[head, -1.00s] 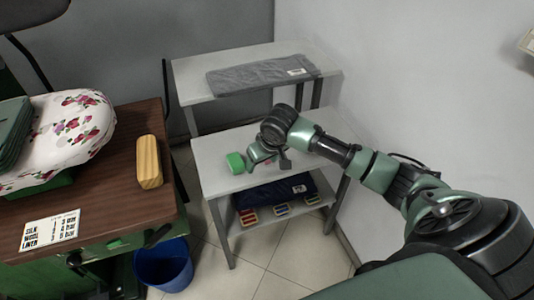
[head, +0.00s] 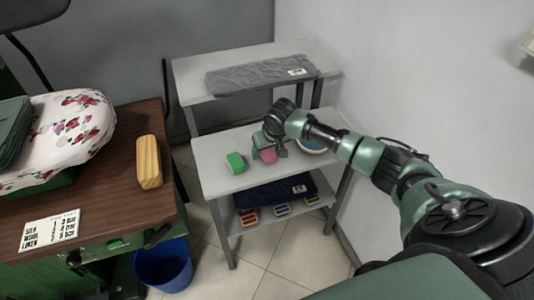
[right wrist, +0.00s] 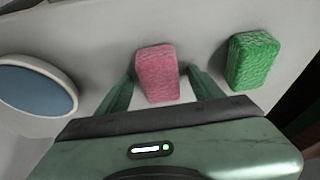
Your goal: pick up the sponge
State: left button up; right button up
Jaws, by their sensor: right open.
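A pink sponge-like block (head: 268,156) lies on the middle shelf of the grey stand. A green block (head: 236,162) of similar shape lies to its left. My right gripper (head: 269,149) is open just above the pink block and partly hides it in the head view. In the right wrist view the pink block (right wrist: 157,73) sits between the two open fingers (right wrist: 160,78), with no clear contact. The green block (right wrist: 252,60) is outside them, to the right. My left gripper is not in view.
A round blue dish with a pale rim (head: 312,146) stands right of the gripper; it also shows in the right wrist view (right wrist: 35,88). A folded grey cloth (head: 260,76) lies on the upper shelf. A wall is close on the right.

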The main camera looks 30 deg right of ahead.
jog(key=c, duration=1.4)
jog(key=shift+r, duration=0.15)
notch_tip(320, 180, up, 20)
jog(key=shift+f, duration=0.1)
